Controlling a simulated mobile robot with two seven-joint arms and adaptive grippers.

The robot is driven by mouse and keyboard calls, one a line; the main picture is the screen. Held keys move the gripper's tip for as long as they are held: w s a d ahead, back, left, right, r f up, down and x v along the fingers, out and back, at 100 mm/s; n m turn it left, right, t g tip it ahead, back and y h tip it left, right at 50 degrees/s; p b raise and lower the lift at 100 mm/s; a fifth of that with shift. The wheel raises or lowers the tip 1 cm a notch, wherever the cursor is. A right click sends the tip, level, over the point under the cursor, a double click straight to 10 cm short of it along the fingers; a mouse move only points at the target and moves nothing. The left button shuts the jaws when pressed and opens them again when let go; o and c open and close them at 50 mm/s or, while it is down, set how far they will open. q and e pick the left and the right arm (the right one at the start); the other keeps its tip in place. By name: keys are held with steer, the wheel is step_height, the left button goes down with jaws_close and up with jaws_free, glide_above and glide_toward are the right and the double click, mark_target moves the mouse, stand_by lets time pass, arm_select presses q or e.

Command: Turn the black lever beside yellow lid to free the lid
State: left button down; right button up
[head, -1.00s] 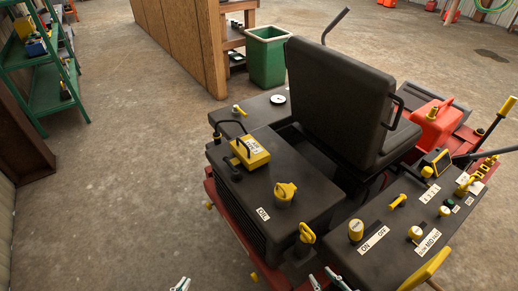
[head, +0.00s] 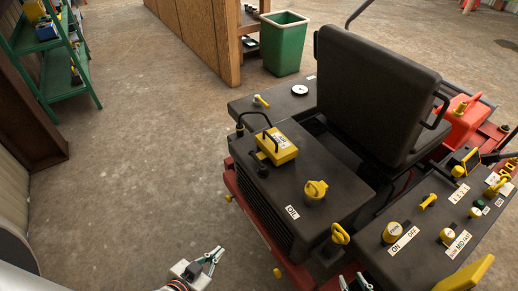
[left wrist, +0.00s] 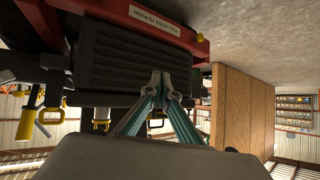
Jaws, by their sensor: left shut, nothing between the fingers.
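The yellow lid (head: 278,149), a labelled yellow box shape with a black loop handle, sits on the black deck of the machine in the head view. A thin bent black lever (head: 243,116) stands behind and left of it; a short black knob (head: 262,170) is at its near left. My left gripper (head: 216,254) is shut and empty, low in front of the machine and apart from the lid. In the left wrist view its fingertips (left wrist: 161,76) meet before the black grille. My right gripper (head: 354,281) shows only its tips at the bottom edge, spread apart.
A yellow oil cap (head: 315,190) and a yellow ring handle (head: 340,234) stand on the machine. The black seat (head: 375,90) rises behind. A green shelf (head: 55,60) is at far left. The floor left of the machine is clear.

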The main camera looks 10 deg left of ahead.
steer(key=o, duration=0.3)
steer(key=shift+o, duration=0.3)
arm_select(q)
steer(key=w+d+r+m+g+h+p, duration=0.1)
steer(key=w+d+r+m+g+p, duration=0.15)
steer(key=w+d+r, duration=0.5)
steer(key=w+d+r+m+g+h+p, duration=0.25)
steer(key=w+d, duration=0.25)
steer(key=w, duration=0.6)
steer(key=shift+m+g+y, duration=0.3)
steer(key=shift+g+y, duration=0.5)
steer(key=shift+y, duration=0.05)
steer(key=w+r, duration=0.1)
steer(key=w, duration=0.1)
steer(key=w+a+r, duration=0.1)
steer(key=w, duration=0.1)
steer(key=w+a+r, duration=0.1)
steer(key=w, duration=0.1)
steer(key=w+a+r+n+g+y, duration=0.1)
steer(key=w+a+r, duration=0.6)
steer(key=a+r, duration=0.1)
steer(key=shift+w+a+y, duration=0.15)
steer(key=shift+w+y, duration=0.1)
steer(key=shift+y, duration=0.05)
arm_select(e)
steer(key=r, duration=0.5)
steer(key=shift+w+d+r, duration=0.15)
steer(key=shift+d, duration=0.1)
arm_select(q)
steer(key=shift+f, duration=0.1)
